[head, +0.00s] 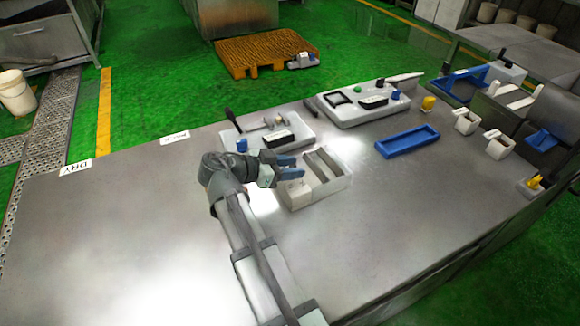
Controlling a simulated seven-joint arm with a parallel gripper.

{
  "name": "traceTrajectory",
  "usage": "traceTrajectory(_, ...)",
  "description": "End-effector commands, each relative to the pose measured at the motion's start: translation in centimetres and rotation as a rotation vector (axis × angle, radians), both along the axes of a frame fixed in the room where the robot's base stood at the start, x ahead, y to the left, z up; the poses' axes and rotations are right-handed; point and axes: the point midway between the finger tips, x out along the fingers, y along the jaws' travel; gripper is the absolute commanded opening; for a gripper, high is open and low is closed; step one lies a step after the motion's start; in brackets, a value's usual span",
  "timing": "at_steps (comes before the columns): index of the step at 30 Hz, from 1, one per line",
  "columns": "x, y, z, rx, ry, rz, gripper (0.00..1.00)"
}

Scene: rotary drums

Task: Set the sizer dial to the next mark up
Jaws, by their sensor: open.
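My gripper (292,167) is open, with blue fingers. It hangs over the left part of a cream slotted box (337,188), with nothing seen between the fingers. Behind it is a light grey panel (240,139) with a black lever, a black block and small knobs. A second light panel (350,119) stands farther right, with a black handle, a black block and a blue knob (395,94). Which part is the sizer dial, and where its marks or pointer stand, is too small to tell. My gripper is apart from the knobs on both panels.
A blue tray (408,142) lies right of the box. White cups (467,122) and a yellow-knobbed fixture (532,185) stand at the right. Labels, one reading DRY (75,167), lie along the back left edge. The metal table's (110,235) left and front are clear.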

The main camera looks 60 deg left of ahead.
Motion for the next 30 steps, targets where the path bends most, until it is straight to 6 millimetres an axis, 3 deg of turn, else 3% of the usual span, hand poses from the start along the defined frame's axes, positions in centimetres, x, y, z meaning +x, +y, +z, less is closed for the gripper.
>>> traceTrajectory(5,-0.2,0.0,0.1,0.000,-0.001,0.001,0.40)
traceTrajectory(10,-1.6,0.1,0.8,0.002,-0.002,0.002,0.40)
traceTrajectory(24,-9.7,-0.1,4.1,0.001,-0.001,0.003,0.40)
traceTrajectory(30,-11.9,-0.2,5.0,0.001,-0.001,0.002,0.40)
